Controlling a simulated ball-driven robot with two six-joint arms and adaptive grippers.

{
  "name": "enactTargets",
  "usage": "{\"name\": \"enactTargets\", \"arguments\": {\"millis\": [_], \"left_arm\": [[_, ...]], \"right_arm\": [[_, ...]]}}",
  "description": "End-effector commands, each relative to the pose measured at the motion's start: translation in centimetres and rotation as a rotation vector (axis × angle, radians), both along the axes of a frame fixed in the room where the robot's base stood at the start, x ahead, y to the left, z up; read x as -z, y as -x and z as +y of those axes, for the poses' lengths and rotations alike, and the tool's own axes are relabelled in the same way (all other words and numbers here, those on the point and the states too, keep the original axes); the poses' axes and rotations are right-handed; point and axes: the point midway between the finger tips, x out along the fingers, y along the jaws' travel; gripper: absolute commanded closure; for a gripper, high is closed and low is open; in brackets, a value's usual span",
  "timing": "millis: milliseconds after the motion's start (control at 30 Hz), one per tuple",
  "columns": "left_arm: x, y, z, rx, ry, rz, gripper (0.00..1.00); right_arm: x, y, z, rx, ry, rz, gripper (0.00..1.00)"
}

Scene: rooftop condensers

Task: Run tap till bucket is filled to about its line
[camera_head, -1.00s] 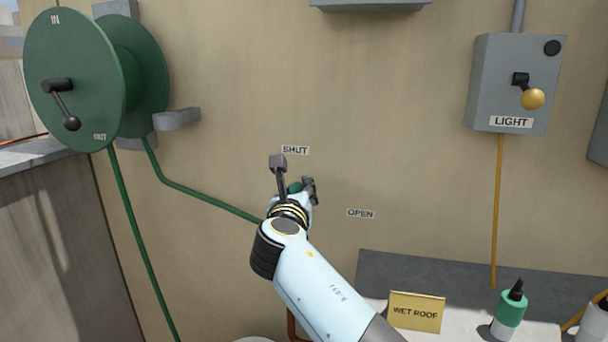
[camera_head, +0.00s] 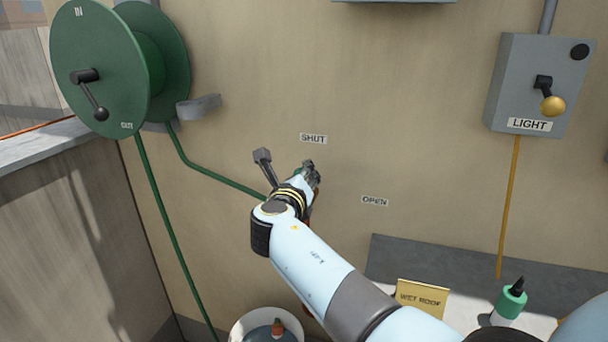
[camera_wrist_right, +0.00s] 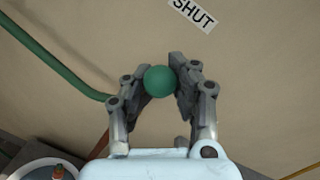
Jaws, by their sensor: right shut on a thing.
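My right gripper (camera_head: 310,171) is shut on a round green tap knob (camera_wrist_right: 160,81), which shows between its fingertips in the right wrist view. In the head view the gripper hides most of the tap. The knob is below the SHUT label (camera_head: 313,139) and up and left of the OPEN label (camera_head: 375,201). My left gripper is not in view.
A green hose reel (camera_head: 97,65) hangs at the left, its green hose (camera_head: 172,235) running down. At the right are a grey LIGHT box (camera_head: 535,85) with a yellow-knobbed lever, a WET ROOF sign (camera_head: 421,297) and a green-and-white bottle (camera_head: 509,302). The wall between is mostly bare.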

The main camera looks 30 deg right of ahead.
Motion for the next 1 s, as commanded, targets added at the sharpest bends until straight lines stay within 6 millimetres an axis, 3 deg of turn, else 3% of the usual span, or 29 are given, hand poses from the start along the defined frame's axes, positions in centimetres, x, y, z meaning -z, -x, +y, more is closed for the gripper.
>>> {"name": "enactTargets", "arguments": {"millis": [133, 167, 433, 767, 1000], "left_arm": [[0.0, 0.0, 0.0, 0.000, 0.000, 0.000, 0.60], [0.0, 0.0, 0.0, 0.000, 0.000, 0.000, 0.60], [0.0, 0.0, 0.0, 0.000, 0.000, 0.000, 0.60], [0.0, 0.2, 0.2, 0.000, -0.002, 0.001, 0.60], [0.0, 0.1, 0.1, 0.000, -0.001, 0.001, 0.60]], "right_arm": [[0.8, 0.2, 0.5, -0.008, -0.009, 0.013, 1.00], [0.8, 0.2, 0.5, -0.008, -0.009, 0.013, 0.77], [0.5, 0.1, 0.3, -0.005, -0.007, 0.008, 0.43], [-0.3, 0.0, 0.2, -0.003, -0.004, 0.001, 0.43], [-4.7, 0.0, 0.2, -0.003, -0.007, -0.002, 0.43]]}}
